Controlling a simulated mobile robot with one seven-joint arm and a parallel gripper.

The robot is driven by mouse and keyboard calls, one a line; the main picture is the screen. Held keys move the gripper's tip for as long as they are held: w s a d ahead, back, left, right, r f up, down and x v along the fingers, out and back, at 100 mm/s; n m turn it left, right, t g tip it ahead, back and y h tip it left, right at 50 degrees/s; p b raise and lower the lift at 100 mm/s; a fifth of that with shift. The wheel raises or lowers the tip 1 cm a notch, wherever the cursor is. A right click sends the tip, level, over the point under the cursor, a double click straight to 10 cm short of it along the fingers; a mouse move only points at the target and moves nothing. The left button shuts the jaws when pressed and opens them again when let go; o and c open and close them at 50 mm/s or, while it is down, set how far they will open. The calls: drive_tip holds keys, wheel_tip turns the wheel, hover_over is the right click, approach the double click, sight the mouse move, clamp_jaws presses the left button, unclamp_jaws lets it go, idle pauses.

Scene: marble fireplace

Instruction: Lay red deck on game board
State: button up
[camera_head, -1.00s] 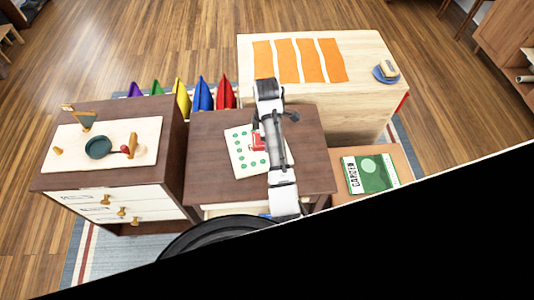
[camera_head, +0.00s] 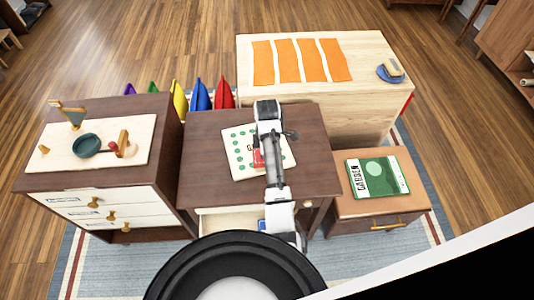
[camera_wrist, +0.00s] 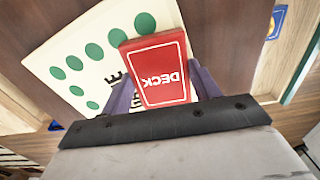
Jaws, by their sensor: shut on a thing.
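The red deck (camera_head: 258,158), a small box marked DECK, is held between the two purple fingers of my gripper (camera_wrist: 163,88). The deck also shows close up in the wrist view (camera_wrist: 158,72), over or on the edge of the white game board. The board (camera_head: 238,158), with green dots, lies on the dark brown table; part of it shows in the wrist view (camera_wrist: 62,48). My arm hides the board's right part in the head view. I cannot tell whether the deck touches the board.
A dark table (camera_head: 205,190) supports the board, with clear wood around it. A drawer unit (camera_head: 172,150) with a tray stands left. A pale cabinet (camera_head: 320,95) with orange strips stands behind. A low cabinet (camera_head: 350,205) with a green garden box (camera_head: 378,178) stands right.

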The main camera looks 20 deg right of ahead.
drive_tip(key=shift+f, duration=0.15)
drive_tip(key=o, duration=1)
drive_tip(key=shift+r, duration=0.6)
wheel_tip(320, 180, up, 11)
drive_tip(key=p, duration=0.7)
drive_tip(key=shift+p, duration=0.4)
